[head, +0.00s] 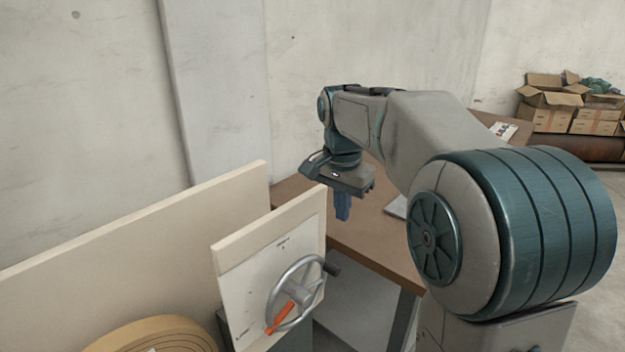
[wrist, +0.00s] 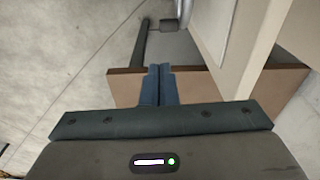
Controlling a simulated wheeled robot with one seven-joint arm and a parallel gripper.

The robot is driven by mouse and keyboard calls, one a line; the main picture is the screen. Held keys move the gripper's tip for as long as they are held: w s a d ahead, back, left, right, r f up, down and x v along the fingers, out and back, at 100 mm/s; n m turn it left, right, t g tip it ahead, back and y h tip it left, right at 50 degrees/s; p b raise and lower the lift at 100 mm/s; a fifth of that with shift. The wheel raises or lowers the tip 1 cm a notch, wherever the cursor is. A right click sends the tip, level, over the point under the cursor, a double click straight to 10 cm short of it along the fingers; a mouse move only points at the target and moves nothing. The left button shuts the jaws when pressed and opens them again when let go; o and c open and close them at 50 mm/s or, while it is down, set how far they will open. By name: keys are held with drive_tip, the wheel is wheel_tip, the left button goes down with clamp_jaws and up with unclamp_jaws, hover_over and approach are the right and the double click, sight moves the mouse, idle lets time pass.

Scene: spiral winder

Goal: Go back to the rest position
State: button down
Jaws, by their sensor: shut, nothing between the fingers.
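My gripper (head: 342,207) hangs from the end of my arm, pointing down, above the brown table in the head view. In the wrist view its two blue fingers (wrist: 159,84) are together with nothing between them. A pale upright panel (head: 262,262) stands left of and nearer than the gripper. It carries a grey handwheel (head: 297,291) with a dark knob and an orange lever (head: 281,317). My gripper is apart from the wheel and higher than it.
The brown table (head: 375,250) lies below my gripper. A long cream board (head: 140,235) stands at the left, with a tan roll (head: 150,335) in front. Cardboard boxes (head: 570,105) sit at the far right. Open floor shows at the right edge.

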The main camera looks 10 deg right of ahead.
drive_tip(key=s+f+n+t+p, duration=0.1)
drive_tip(key=s+n, duration=0.3)
drive_tip(key=s, duration=0.6)
drive_tip(key=s+f+n+t+p, duration=0.1)
drive_tip(key=s+f+n+p, duration=0.2)
drive_tip(key=s, duration=0.8)
drive_tip(key=shift+s+d+f+n+y+p, duration=0.15)
drive_tip(key=shift+d+f+n+y+p, duration=0.25)
drive_tip(key=shift+n+p, duration=0.55)
drive_tip(key=shift+r, duration=0.1)
